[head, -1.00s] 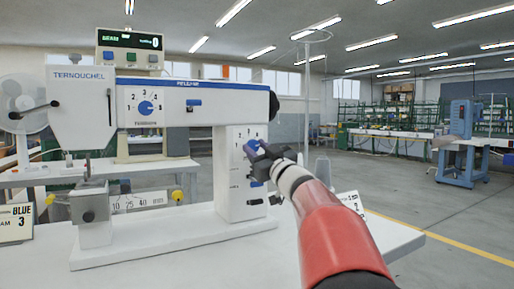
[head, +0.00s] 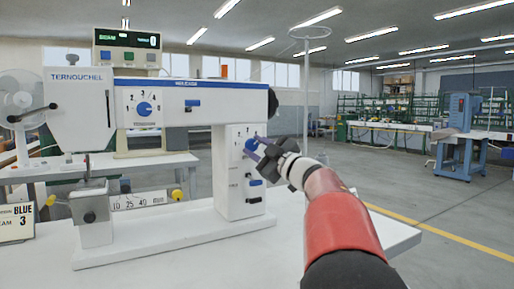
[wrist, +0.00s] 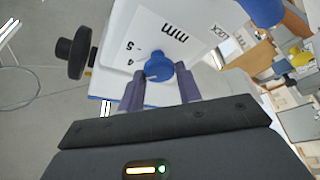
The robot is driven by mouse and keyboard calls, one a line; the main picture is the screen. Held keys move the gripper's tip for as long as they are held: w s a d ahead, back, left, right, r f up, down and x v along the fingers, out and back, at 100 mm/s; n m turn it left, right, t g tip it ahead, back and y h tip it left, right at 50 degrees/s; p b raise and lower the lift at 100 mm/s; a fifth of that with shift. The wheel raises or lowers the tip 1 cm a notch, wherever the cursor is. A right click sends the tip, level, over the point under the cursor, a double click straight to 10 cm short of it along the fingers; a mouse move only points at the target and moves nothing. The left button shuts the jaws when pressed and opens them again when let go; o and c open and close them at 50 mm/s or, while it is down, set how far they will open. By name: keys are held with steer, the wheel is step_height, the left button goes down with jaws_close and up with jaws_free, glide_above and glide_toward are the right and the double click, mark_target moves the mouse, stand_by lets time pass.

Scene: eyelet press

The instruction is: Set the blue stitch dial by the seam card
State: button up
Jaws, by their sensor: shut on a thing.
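The blue stitch dial (head: 251,145) is on the white machine column, with small numbers around it. My gripper (head: 262,150) is at the dial from the right. In the wrist view, the blue dial (wrist: 158,68) sits between the tips of my two purple-grey fingers (wrist: 160,82), which are shut on it. A "4", a "5" and "mm" show on the plate beside it. Its pointer setting cannot be read.
Another blue dial (head: 144,108) is on the upper arm of the machine. A blue lever (head: 254,183) is below the stitch dial. A display box (head: 127,40) stands behind.

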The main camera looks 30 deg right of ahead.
stand_by(0.3)
steer(key=o, duration=0.9)
steer(key=shift+o, duration=0.2)
steer(key=b+v, duration=0.1)
steer(key=v, duration=0.6)
steer(key=shift+s, duration=0.35)
steer(key=shift+d+f, duration=0.1)
steer(key=shift+d, duration=0.05)
